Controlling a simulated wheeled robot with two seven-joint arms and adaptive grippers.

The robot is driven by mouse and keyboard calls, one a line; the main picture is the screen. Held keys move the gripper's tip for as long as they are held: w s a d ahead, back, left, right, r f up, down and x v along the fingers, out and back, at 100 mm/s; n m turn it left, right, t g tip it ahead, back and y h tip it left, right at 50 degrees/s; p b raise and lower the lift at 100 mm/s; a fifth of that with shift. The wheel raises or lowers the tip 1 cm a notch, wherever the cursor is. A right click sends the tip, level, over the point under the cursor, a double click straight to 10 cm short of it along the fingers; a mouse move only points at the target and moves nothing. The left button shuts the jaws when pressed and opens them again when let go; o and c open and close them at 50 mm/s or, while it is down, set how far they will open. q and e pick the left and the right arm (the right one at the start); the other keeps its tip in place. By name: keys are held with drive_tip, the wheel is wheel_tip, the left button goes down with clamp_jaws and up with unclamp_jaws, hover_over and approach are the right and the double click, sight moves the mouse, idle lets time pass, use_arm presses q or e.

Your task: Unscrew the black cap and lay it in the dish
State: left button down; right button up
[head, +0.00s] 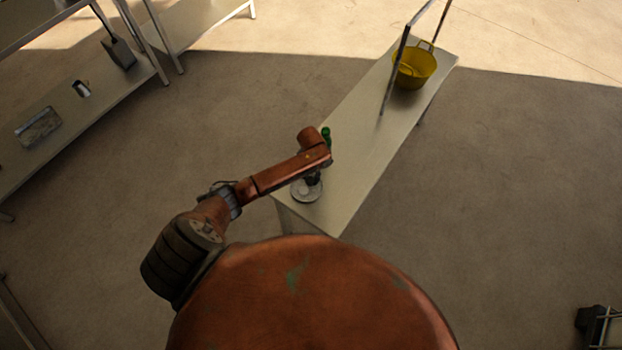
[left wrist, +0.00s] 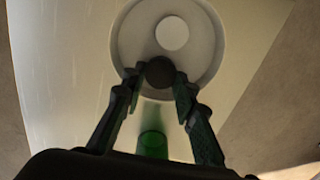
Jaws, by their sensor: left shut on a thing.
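The black cap (left wrist: 160,72) is between the fingertips of my left gripper (left wrist: 157,84), which is shut on it. The cap is over the near part of the pale round dish (left wrist: 124,42), inside its rim in the left wrist view. I cannot tell whether it touches the dish. The green bottle (left wrist: 153,146) stands behind the fingers, its top uncapped. In the head view the bottle (head: 326,132) shows partly behind my left arm, and the dish (head: 303,196) lies below my left gripper (head: 314,180). My right gripper is not in view.
The dish and bottle stand on the near end of a long pale bench (head: 365,140). A yellow basket (head: 413,70) and a metal frame (head: 396,75) are at its far end. The bench's middle is clear. A shelf with several items (head: 60,125) stands far left.

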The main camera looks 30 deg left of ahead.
sight(311, 179)
use_arm(q)
drive_tip(key=shift+f, duration=0.5)
drive_tip(key=shift+f, duration=0.1)
drive_tip(key=c, duration=1.7)
unclamp_jaws()
drive_tip(key=shift+o, duration=0.8)
drive_tip(key=shift+r, duration=0.25)
wheel_tip(311, 179, up, 12)
drive_tip(key=p, duration=0.2)
drive_tip(key=shift+f, duration=0.15)
